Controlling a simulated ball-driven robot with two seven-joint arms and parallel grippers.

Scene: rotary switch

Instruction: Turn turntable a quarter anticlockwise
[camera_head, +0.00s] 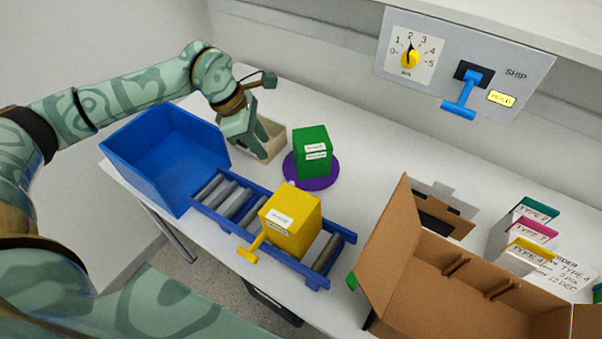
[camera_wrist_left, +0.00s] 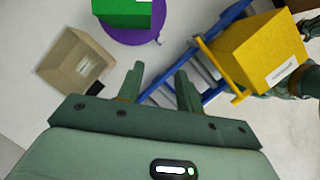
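The turntable is a purple disc (camera_head: 326,181) on the white table, with a green box (camera_head: 312,146) with white labels standing on it. A small light peg shows at its near-left rim. The wrist view also shows the disc (camera_wrist_left: 131,36) and the green box (camera_wrist_left: 118,14) at its top. My right gripper is not in view.
A beige bin (camera_head: 272,129) stands left of the turntable, a blue crate (camera_head: 165,150) further left. A blue-railed roller conveyor (camera_head: 228,199) holds a yellow box (camera_head: 291,221) in front. An open carton (camera_head: 470,290) is at right. A wall panel (camera_head: 440,62) carries a dial and blue lever.

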